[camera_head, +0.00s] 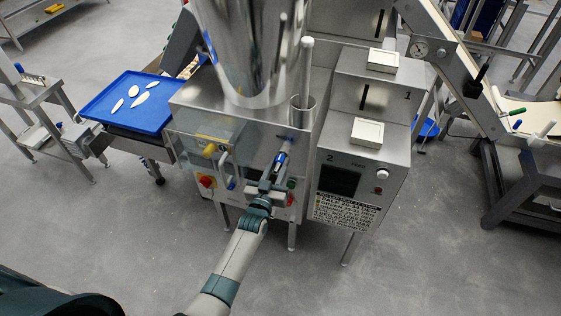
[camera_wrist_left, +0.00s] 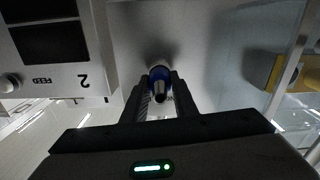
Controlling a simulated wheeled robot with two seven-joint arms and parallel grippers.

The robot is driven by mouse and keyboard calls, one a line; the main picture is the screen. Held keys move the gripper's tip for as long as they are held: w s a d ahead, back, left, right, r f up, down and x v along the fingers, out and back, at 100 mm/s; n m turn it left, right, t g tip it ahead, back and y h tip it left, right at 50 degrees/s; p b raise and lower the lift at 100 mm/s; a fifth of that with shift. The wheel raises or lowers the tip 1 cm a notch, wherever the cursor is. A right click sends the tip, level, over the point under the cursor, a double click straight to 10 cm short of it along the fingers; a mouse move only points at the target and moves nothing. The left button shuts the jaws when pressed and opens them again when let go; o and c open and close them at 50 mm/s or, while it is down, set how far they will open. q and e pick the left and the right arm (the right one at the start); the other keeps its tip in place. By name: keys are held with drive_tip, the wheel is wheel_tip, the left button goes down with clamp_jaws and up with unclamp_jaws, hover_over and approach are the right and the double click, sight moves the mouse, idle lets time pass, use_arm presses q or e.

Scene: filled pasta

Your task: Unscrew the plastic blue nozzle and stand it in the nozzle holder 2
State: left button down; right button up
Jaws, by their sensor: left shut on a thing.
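The blue nozzle (camera_wrist_left: 160,76) with a metal tip sits between the two fingers of my left gripper (camera_wrist_left: 153,100) in the left wrist view. Its far end faces a pale round fitting on the machine's front; I cannot tell whether it is still threaded there. In the head view my left gripper (camera_head: 272,182) is shut on the nozzle (camera_head: 280,159) at the machine front. A cream block (camera_head: 367,132) stands on the step above the panel marked 2. A second cream block (camera_head: 383,61) stands on the higher step marked 1. My right gripper is out of view.
The control box (camera_head: 340,180) with screen and knobs stands right of the gripper. A yellow-handled guard (camera_head: 205,145) and red knob (camera_head: 206,182) are to the left. A large metal hopper (camera_head: 250,50) rises behind. A blue tray (camera_head: 125,104) holds several pale pieces.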

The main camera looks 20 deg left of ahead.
use_arm(q)
drive_tip(key=n, duration=0.4)
drive_tip(key=n+b, duration=0.1)
drive_tip(key=n, duration=0.1)
drive_tip(key=shift+f+n, duration=0.1)
drive_tip(key=shift+n, duration=0.3)
drive_tip(key=n+b, duration=0.1)
drive_tip(key=n, duration=0.4)
drive_tip(key=shift+n+b, duration=0.3)
drive_tip(key=n, duration=0.2)
drive_tip(key=shift+n+b, duration=0.35)
drive_tip(key=shift+n, duration=0.05)
drive_tip(key=shift+s, duration=0.25)
